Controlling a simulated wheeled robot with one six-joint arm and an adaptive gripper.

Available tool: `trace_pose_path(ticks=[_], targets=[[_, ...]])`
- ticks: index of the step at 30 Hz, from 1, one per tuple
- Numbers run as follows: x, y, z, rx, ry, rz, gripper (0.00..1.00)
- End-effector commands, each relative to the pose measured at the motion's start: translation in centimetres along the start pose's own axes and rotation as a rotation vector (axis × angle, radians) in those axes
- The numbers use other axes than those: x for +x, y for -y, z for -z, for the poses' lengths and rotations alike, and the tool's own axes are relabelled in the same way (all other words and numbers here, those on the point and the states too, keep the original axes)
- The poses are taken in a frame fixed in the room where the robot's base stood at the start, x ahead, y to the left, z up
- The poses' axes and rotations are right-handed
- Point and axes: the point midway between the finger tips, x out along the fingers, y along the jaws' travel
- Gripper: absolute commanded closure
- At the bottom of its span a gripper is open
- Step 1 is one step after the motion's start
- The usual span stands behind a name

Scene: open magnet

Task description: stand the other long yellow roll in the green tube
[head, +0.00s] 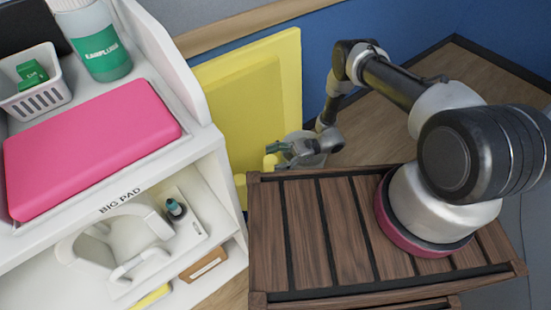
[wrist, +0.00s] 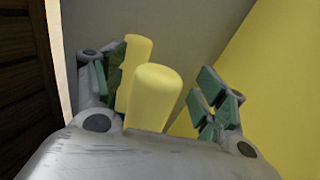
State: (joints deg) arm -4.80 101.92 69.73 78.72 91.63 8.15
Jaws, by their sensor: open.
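A long yellow roll (wrist: 155,95) shows in the wrist view between the two fingers of my gripper (wrist: 168,78), which are apart. A second yellow roll (wrist: 137,55) shows just behind it, partly covered by the left finger. In the head view my gripper (head: 280,149) is beyond the slatted wooden top, with a yellow roll end (head: 270,162) just below it. Another small yellow piece (head: 240,180) shows to the left, by the yellow panel. I cannot make out a green tube in either view.
The yellow panel (head: 235,95) leans by the blue wall. A white shelf unit (head: 190,85) with a pink pad (head: 90,145) stands left. The slatted wooden top (head: 305,225) is bare beside my arm's base.

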Motion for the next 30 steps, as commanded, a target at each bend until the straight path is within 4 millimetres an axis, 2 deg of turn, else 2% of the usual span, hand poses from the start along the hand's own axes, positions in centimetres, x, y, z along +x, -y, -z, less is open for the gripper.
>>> trace_pose_path(ticks=[5, 8, 15, 21, 25, 30], targets=[[-0.3, 0.0, 0.0, 0.0, 0.0, 0.001, 0.28], [-1.5, 0.1, 0.0, -0.001, 0.0, 0.003, 0.28], [-6.8, 0.1, 0.1, -0.002, -0.001, 0.005, 0.28], [-10.5, 0.0, 0.1, -0.001, -0.001, 0.002, 0.28], [-11.7, 0.0, 0.0, 0.0, 0.0, 0.001, 0.28], [-12.1, 0.0, 0.0, 0.001, 0.0, -0.001, 0.28]])
